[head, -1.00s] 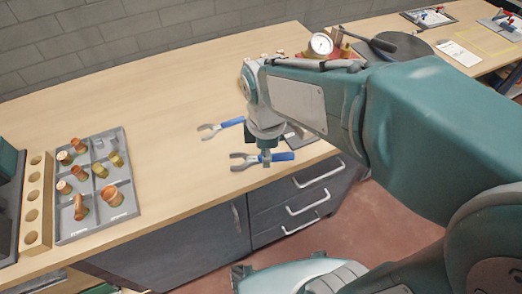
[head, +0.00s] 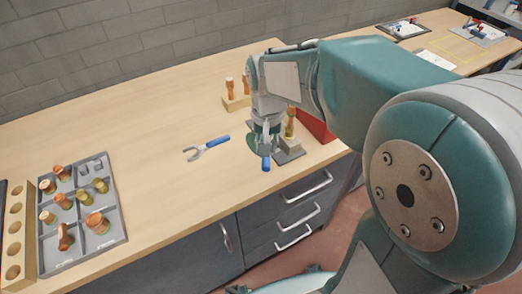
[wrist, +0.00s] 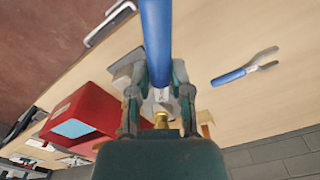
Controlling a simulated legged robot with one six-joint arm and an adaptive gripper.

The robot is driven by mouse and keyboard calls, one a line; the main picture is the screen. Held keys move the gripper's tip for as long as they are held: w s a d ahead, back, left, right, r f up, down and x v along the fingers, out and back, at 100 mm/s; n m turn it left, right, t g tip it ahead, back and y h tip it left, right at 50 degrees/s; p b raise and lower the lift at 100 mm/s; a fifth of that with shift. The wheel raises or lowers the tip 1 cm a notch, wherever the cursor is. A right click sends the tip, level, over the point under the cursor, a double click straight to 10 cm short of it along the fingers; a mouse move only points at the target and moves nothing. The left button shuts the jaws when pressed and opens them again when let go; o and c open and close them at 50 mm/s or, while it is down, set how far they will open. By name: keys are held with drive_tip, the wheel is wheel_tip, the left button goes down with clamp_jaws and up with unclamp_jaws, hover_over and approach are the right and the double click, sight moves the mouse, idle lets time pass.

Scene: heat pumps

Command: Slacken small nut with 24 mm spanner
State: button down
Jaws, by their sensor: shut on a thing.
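My gripper (head: 266,132) is shut on a blue-handled spanner (head: 265,163) and holds it above the bench's front right part, its handle pointing to the front edge. In the wrist view the blue handle (wrist: 155,45) runs up between my gripper's fingers (wrist: 158,100). The held spanner's jaw is hidden. A brass piece (wrist: 161,119) shows just beyond the fingers; I cannot tell whether it is the small nut or whether the spanner touches it. A copper and brass fitting (head: 290,124) stands upright by a grey plate (head: 291,153) right of my gripper. Another blue-handled spanner (head: 207,148) lies left of it.
A red box (head: 318,126) stands right of the fitting. A wooden block (head: 237,103) with copper fittings is behind my gripper. A grey tray (head: 119,232) with several fittings and a wooden rack (head: 22,240) are at the left.

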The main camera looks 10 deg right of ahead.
drive_tip(key=shift+w+d+f+m, duration=0.25)
drive_tip(key=shift+f+m, duration=0.6)
drive_tip(key=shift+m, duration=0.05)
drive_tip(key=shift+w+d+f+m, duration=0.3)
drive_tip(key=shift+f+m, duration=0.6)
drive_tip(key=shift+w+d+f+m, duration=0.25)
drive_tip(key=shift+f+m, duration=0.6)
drive_tip(key=shift+m, duration=0.05)
drive_tip(key=shift+w+d, duration=0.85)
drive_tip(key=shift+w, duration=0.1)
drive_tip(key=shift+w+d+r, duration=0.1)
drive_tip(key=shift+w+d, duration=0.8)
drive_tip(key=shift+w, duration=0.05)
drive_tip(key=shift+d, duration=0.1)
drive_tip(key=shift+s+d+n, duration=0.25)
drive_tip(key=shift+n, duration=0.45)
